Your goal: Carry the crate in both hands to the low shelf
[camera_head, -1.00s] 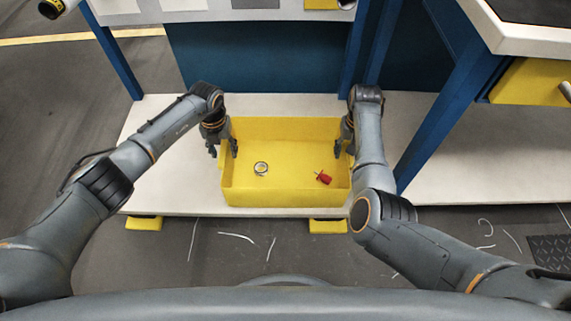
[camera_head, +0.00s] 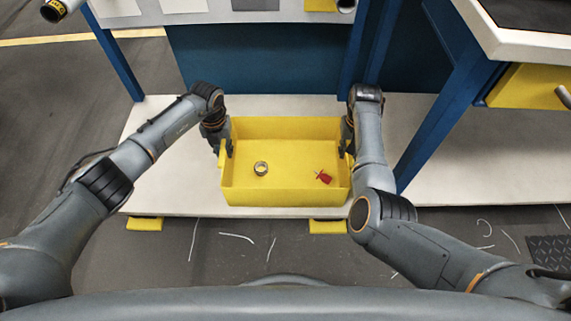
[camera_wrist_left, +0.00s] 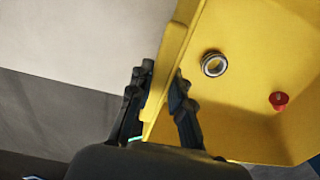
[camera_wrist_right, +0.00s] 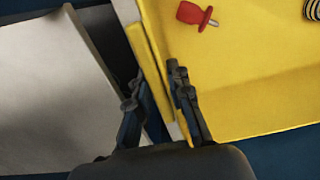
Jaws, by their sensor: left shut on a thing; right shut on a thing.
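The yellow crate (camera_head: 285,196) rests over the white low shelf (camera_head: 165,180) in the head view; I cannot tell whether its base touches fully. My left gripper (camera_head: 223,148) is shut on the crate's left wall, which runs between its fingers in the left wrist view (camera_wrist_left: 160,95). My right gripper (camera_head: 347,150) is shut on the crate's right wall, seen between the fingers in the right wrist view (camera_wrist_right: 160,95). Inside the crate lie a metal ring-like part (camera_head: 261,168) and a red-handled piece (camera_head: 324,177).
Blue posts (camera_head: 118,58) (camera_head: 440,120) stand on both sides, with a blue panel (camera_head: 260,60) behind. A worktop (camera_head: 520,35) with a yellow drawer (camera_head: 525,85) is at right. White shelf surface is bare left of the crate.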

